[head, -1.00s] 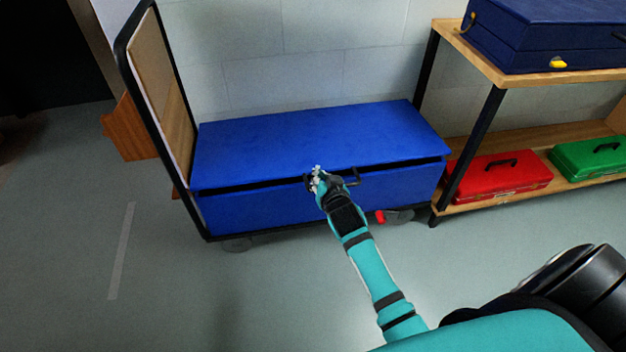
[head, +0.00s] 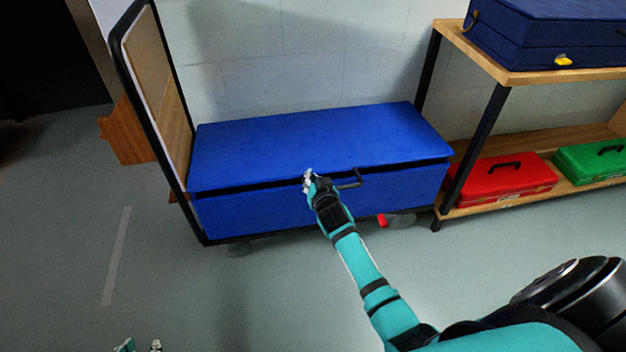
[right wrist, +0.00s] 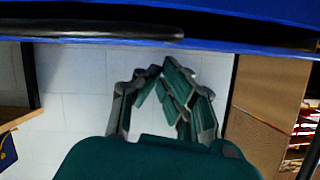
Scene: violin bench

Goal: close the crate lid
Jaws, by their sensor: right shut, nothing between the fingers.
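The blue crate (head: 390,192) stands on a trolley. Its blue lid (head: 320,143) lies almost down, with a dark gap along the front edge. A black handle (head: 352,180) sticks out at the front. My right gripper (head: 308,178) is shut and empty at the lid's front edge, just left of the handle; I cannot tell whether it touches the lid. In the right wrist view its fingers (right wrist: 165,80) meet below a blue edge, with a dark bar (right wrist: 90,30) beside it. My left gripper (head: 140,346) shows only its two parted fingertips at the bottom edge.
The trolley's upright frame (head: 150,110) stands at the crate's left end. A wooden shelf (head: 515,75) on the right holds a dark blue case (head: 545,40), a red case (head: 500,182) and a green case (head: 592,160). The floor in front is clear.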

